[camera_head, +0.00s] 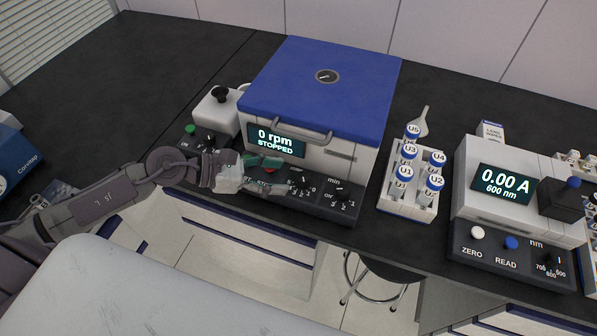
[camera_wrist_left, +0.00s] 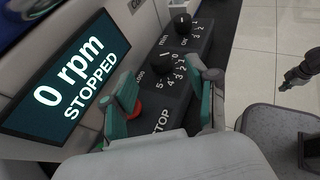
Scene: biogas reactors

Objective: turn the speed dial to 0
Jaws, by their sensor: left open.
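The white centrifuge (camera_head: 343,160) has a shut blue lid, and its display (camera_head: 276,140) reads "0 rpm STOPPED". The black speed dial (camera_head: 297,181) is on its front panel; in the left wrist view the dial (camera_wrist_left: 168,66) shows numbers around it, 2 to 5 among them. I cannot tell its exact setting. My left gripper (camera_head: 275,175) is open in front of the panel. In the left wrist view its green-padded fingers (camera_wrist_left: 170,85) stand apart, with the dial just beyond, roughly between their tips. Contact is unclear. My right gripper is not in view.
The min dial (camera_head: 341,194) sits right of the speed dial. A red stop button (camera_wrist_left: 135,110) is beside one left finger. A rack of blue-capped tubes (camera_head: 407,205) and a photometer (camera_head: 520,190) stand to the right; a small device (camera_head: 218,110) stands left. The back-left bench is clear.

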